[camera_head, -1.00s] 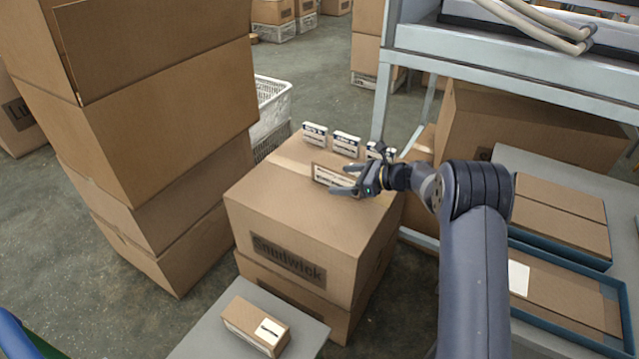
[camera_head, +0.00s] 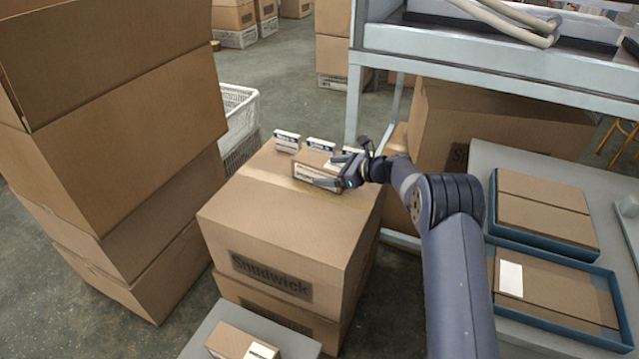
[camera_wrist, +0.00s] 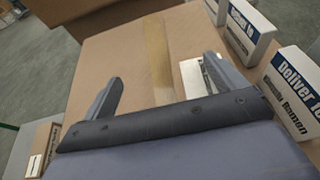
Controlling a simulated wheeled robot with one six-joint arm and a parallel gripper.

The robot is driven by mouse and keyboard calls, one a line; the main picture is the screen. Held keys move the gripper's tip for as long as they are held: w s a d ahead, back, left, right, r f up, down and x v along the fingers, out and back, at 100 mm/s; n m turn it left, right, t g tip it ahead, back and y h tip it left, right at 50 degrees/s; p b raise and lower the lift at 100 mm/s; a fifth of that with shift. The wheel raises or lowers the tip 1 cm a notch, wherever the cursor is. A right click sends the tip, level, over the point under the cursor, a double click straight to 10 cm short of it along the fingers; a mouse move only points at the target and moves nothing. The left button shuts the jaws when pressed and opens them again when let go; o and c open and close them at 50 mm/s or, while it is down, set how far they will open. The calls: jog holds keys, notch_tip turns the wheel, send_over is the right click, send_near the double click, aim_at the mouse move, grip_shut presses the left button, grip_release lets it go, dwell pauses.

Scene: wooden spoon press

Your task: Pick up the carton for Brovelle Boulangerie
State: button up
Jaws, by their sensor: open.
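A small brown carton (camera_head: 312,173) with a pale label lies on top of the large Snudwick box (camera_head: 262,222). Its label text is too small to read. My gripper (camera_head: 334,171) is open at the carton's right end and partly hides it. In the wrist view my gripper (camera_wrist: 162,88) has its fingers wide apart above the brown surface, with a white label (camera_wrist: 194,78) beside the right finger. I cannot tell whether a finger touches the carton. A second small carton (camera_head: 240,343) with a white label sits on a grey surface at the bottom; its name is unreadable.
White "Deliver to" cards (camera_head: 287,140) stand in a row behind the carton, close to my gripper. Tall stacked boxes (camera_head: 120,100) stand at left. A metal rack (camera_head: 480,62) and a grey table with blue trays (camera_head: 556,325) are at right.

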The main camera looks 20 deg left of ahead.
jog(key=shift+s+a+f, duration=0.15)
jog(key=shift+s+f, duration=0.1)
jog(key=shift+f, duration=0.35)
jog(key=shift+s+a+f, duration=0.1)
jog(key=shift+s+f, duration=0.15)
jog(key=shift+f, duration=0.35)
jog(key=shift+c, duration=0.4)
jog(key=shift+a+f, duration=0.1)
jog(key=shift+a, duration=0.1)
jog(key=c, duration=1.9)
grip_shut()
notch_tip(320, 180, up, 10)
jog(key=p, duration=0.2)
jog(key=shift+w+r, duration=0.25)
jog(key=shift+w, duration=0.05)
grip_release()
jog(key=shift+d, duration=0.1)
jog(key=o, duration=1.7)
jog(key=shift+o, duration=0.2)
